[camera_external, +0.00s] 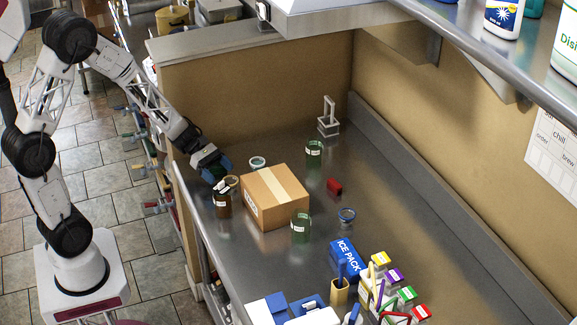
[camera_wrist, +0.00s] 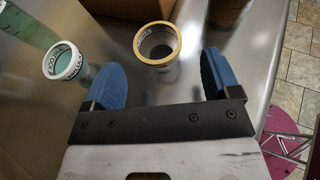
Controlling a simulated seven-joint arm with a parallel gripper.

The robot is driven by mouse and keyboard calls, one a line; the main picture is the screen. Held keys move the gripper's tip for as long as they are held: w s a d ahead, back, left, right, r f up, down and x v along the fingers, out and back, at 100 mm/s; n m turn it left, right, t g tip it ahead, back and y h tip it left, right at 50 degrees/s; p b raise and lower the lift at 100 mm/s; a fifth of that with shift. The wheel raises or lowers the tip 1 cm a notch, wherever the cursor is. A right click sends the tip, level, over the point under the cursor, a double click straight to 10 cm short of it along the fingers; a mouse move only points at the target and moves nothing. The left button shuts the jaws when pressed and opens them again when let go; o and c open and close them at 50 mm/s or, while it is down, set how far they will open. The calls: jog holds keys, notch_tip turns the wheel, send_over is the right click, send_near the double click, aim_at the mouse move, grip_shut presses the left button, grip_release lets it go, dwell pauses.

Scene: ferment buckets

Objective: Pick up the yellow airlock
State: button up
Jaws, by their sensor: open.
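The yellow airlock (camera_wrist: 157,42) is a small clear cup with a yellow lettered rim, standing on the steel counter. In the wrist view it is just beyond and between my fingertips, apart from both. In the external view the yellow airlock (camera_external: 232,181) is close to my fingers, between the brown bottle and the box, and partly hidden. My gripper (camera_wrist: 158,70) is open and empty, with one blue finger on each side. In the external view my gripper (camera_external: 218,167) is low over the counter's left edge.
A white-rimmed airlock (camera_wrist: 64,60) stands left of the yellow one. A brown bottle (camera_external: 222,201) and cardboard box (camera_external: 275,196) stand close by. Green jars (camera_external: 314,151) and a blue-rimmed airlock (camera_external: 347,215) stand farther right. The counter's back right is mostly clear.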

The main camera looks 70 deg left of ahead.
aim_at(231, 185)
jog(key=shift+w+d+f, duration=0.15)
jog(key=shift+w+d, duration=0.05)
jog(key=shift+d, duration=0.2)
jog(key=shift+x, duration=2.65)
jog(key=shift+w+a+f, duration=0.1)
jog(key=shift+a, duration=0.05)
jog(key=c, duration=1)
